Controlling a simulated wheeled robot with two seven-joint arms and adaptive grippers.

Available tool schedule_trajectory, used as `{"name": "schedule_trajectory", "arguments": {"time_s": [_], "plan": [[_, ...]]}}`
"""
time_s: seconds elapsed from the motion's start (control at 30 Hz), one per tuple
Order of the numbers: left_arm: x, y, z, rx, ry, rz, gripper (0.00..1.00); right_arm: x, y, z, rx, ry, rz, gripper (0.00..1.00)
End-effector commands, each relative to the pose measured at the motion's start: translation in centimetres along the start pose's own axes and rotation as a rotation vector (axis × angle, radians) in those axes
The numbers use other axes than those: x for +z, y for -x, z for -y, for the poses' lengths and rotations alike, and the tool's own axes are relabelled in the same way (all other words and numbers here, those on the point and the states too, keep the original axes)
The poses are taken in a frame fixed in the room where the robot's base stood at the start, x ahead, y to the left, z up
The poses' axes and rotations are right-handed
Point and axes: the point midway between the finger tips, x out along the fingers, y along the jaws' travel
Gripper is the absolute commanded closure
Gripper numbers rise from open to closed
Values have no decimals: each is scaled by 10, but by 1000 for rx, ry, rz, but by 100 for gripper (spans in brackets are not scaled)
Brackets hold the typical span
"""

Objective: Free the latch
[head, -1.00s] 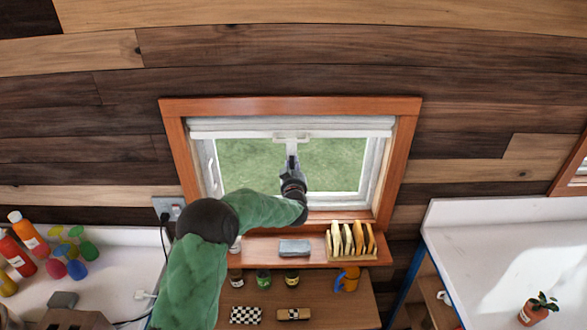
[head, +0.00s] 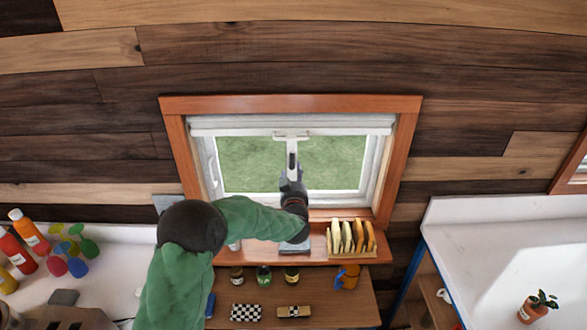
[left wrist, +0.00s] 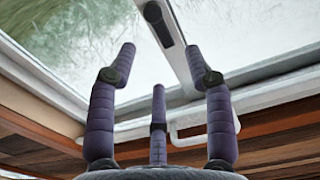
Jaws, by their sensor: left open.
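The window (head: 178,150) has an orange-brown wooden frame and a white inner sash. A white upright bar with a dark end (head: 291,150) hangs from a small white handle at the sash's top. In the left wrist view the bar carries a dark oblong piece, probably the latch (left wrist: 159,22), and the white handle (left wrist: 203,131) shows below it. My left gripper (head: 291,178) is open and empty below the handle, in front of the glass. Its purple fingers (left wrist: 160,52) stand apart on both sides of the bar's line. I cannot tell whether they touch it. My right gripper is out of view.
On the sill, a toast rack (head: 351,240) stands right of my forearm, and a grey block (head: 294,249) is partly hidden under it. The shelf below holds jars (head: 263,276), an orange mug (head: 349,277) and checkered items (head: 246,312). White counters flank both sides.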

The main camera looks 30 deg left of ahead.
Motion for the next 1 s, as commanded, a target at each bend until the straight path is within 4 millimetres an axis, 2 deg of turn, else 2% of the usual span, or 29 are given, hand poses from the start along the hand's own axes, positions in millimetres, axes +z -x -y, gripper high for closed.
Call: {"name": "schedule_trajectory", "arguments": {"time_s": [0.1,0.33,1.0], "plan": [[0,22,0,2,0,0,48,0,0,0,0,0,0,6],[0,47,0,0,1,0,48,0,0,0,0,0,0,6],[3,52,-1,3,0,5,48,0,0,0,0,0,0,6]]}}
